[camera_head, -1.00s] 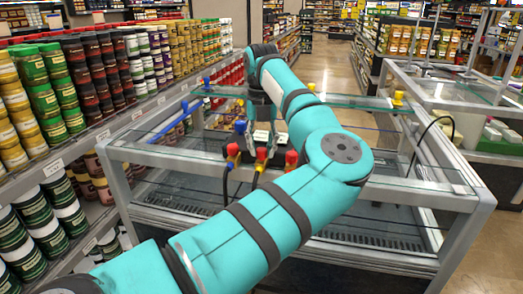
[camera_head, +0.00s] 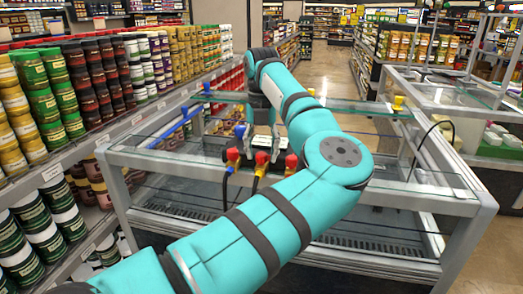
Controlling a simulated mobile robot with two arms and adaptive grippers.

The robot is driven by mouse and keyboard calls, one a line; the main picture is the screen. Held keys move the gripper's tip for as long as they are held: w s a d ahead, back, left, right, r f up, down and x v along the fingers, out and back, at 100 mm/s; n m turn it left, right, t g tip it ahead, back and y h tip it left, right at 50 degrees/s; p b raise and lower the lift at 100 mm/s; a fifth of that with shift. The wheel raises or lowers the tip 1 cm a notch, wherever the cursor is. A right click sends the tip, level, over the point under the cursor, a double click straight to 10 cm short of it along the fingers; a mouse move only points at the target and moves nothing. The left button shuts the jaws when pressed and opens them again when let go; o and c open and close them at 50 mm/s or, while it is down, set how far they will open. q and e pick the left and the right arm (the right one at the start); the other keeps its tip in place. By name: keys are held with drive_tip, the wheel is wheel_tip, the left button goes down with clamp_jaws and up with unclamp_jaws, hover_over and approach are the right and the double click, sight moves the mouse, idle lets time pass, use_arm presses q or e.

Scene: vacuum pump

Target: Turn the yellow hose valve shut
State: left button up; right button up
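Another yellow-topped piece (camera_head: 398,102) sits on the back rail at the right. I cannot tell which of these is the yellow hose valve. My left gripper (camera_head: 262,126) points down at the end of the teal arm, behind the yellow-and-red valve in the picture. Its fingertips are small and dark, so its opening is unclear. My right gripper is out of view.
Red valves stand left (camera_head: 232,155) and right (camera_head: 291,162) of the yellow-and-red one. The metal-framed glass case (camera_head: 425,195) fills the middle. Shelves of jars (camera_head: 90,80) line the left; open aisle floor lies beyond.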

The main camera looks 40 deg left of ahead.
sight(262, 154)
use_arm(q)
wheel_tip(262, 154, up, 12)
idle(0.7)
